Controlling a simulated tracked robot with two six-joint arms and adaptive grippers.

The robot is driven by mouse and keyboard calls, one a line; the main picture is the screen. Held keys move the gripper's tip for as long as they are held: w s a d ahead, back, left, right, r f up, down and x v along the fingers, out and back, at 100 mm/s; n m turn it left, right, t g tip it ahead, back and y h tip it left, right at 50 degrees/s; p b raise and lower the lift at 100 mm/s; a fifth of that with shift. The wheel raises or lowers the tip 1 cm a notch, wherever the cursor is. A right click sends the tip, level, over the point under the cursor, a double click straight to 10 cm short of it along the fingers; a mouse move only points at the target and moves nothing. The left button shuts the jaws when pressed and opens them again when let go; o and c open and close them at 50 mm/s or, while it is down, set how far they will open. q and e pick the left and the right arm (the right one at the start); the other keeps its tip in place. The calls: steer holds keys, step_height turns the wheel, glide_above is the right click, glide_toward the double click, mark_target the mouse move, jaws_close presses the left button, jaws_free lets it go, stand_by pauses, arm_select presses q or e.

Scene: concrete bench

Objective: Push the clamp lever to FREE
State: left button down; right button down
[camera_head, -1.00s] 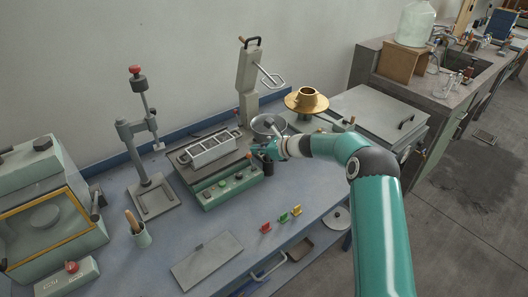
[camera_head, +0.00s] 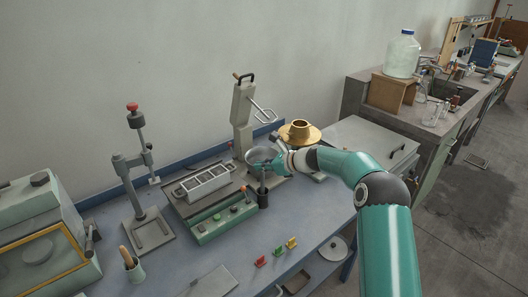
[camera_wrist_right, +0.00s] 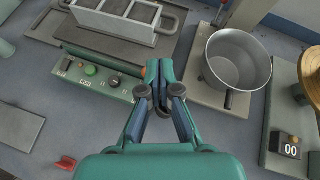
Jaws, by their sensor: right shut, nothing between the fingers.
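The clamp lever seems to be the small orange-tipped lever (camera_head: 243,189) at the right end of the green control panel (camera_head: 208,231). In the right wrist view an orange tip (camera_wrist_right: 143,72) shows just left of my fingers, partly hidden; no FREE marking is readable. My right gripper (camera_head: 260,169) is shut and empty, in front of the metal pan. In the right wrist view my gripper (camera_wrist_right: 160,68) points between the panel's right end and the pan; I cannot tell whether it touches the lever. My left gripper is not in view.
The metal pan (camera_wrist_right: 220,79) stands close right of my fingers. A metal mould (camera_head: 205,181) sits behind the panel. A black upright cylinder (camera_head: 263,199) stands below my gripper. Red, green and yellow small pieces (camera_head: 279,251) lie on the bench in front.

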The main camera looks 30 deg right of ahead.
steer(key=r, duration=0.1)
steer(key=d+r, duration=0.1)
steer(key=r, duration=0.3)
steer(key=shift+w+d, duration=0.15)
steer(key=shift+w, duration=0.1)
